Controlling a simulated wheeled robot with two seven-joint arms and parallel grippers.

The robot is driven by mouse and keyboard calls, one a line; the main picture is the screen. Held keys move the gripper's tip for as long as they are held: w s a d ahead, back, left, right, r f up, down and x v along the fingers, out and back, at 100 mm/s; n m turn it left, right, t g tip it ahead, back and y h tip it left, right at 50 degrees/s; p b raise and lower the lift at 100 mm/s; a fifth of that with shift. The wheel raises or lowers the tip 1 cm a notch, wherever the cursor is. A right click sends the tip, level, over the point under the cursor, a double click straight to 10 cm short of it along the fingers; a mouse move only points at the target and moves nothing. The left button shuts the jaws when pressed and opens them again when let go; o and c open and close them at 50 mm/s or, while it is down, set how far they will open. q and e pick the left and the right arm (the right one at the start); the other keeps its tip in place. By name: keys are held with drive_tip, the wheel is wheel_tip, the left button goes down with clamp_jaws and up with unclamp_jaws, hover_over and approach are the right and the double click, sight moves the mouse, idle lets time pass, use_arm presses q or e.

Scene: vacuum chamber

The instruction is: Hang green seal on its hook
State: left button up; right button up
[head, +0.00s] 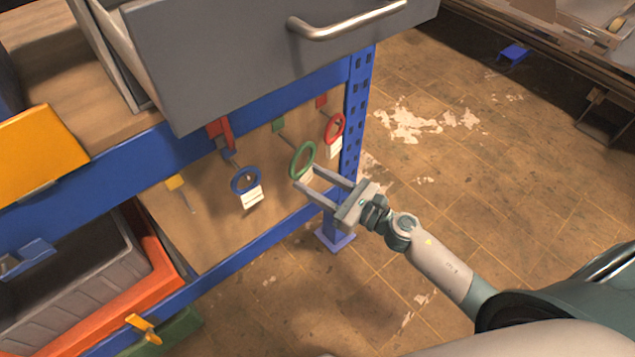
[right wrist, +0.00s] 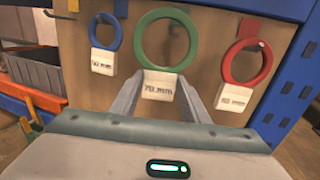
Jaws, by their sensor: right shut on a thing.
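The green seal (head: 292,163) is a green ring with a white tag. It also shows in the right wrist view (right wrist: 140,40), in front of the wooden board. My right gripper (head: 306,176) is shut on its lower part, with the white tag (right wrist: 160,85) between the fingers in the wrist view. The green hook (head: 278,126) has a green block on the board and a thin rod pointing toward the ring; its block also shows in the wrist view (right wrist: 249,27). I cannot tell whether the rod passes through the ring. My left gripper is out of view.
A tagged blue ring (head: 236,183) hangs to the left and a tagged red ring (head: 340,126) to the right. A yellow hook (head: 175,182) is bare. A grey drawer (head: 230,60) juts out above the board, and a blue upright (head: 354,110) stands at its right.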

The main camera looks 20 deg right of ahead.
sight(308, 177)
drive_tip(key=shift+w+a, duration=0.15)
drive_tip(key=shift+w, duration=0.3)
drive_tip(key=shift+w+a, duration=0.2)
drive_tip(key=shift+w, duration=0.35)
drive_tip(key=shift+w+a+f, duration=0.1)
drive_tip(key=shift+w, duration=0.15)
drive_tip(key=shift+w+a+f, duration=0.1)
drive_tip(key=shift+w+f, duration=0.15)
drive_tip(key=shift+w+f+b, duration=0.15)
drive_tip(key=shift+w+b, duration=0.05)
drive_tip(key=shift+b, duration=0.2)
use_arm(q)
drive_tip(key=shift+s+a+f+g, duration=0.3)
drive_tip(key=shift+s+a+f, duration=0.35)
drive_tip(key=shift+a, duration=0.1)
use_arm(e)
drive_tip(key=shift+a, duration=0.1)
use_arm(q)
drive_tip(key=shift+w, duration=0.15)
